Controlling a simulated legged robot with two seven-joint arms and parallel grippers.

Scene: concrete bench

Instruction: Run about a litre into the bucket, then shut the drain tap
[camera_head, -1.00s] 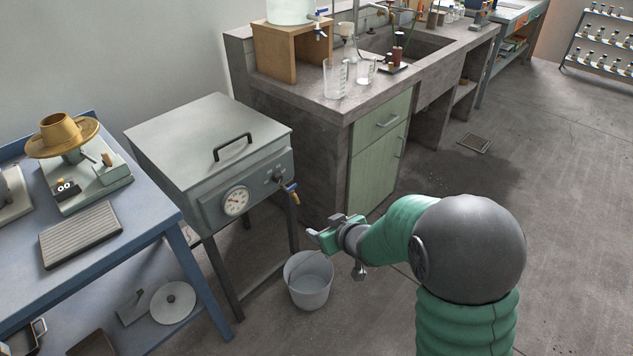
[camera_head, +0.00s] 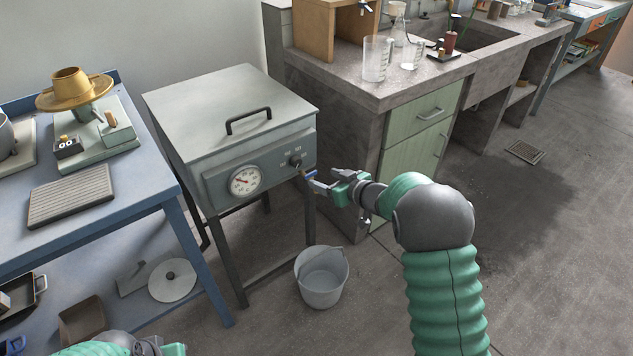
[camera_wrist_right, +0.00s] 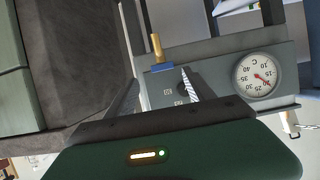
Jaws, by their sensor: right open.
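The drain tap (camera_head: 308,174), brass with a blue handle, sticks out from the front right of the grey metal bath (camera_head: 222,120). It also shows in the right wrist view (camera_wrist_right: 156,48). I see no water running from it; its handle position is too small to read. My right gripper (camera_head: 325,185) is open and empty, its fingers close to the tap; contact is unclear. In the right wrist view its fingers (camera_wrist_right: 155,95) stand apart below the tap. The grey bucket (camera_head: 322,278) stands on the floor below and looks empty. My left gripper (camera_head: 172,350) is mostly cut off at the bottom edge.
A round dial (camera_head: 245,181) sits on the bath's front. The stone bench with a green cabinet (camera_head: 418,140) stands close behind my right gripper. A blue table (camera_head: 150,225) with instruments is at left. The floor right of the bucket is clear.

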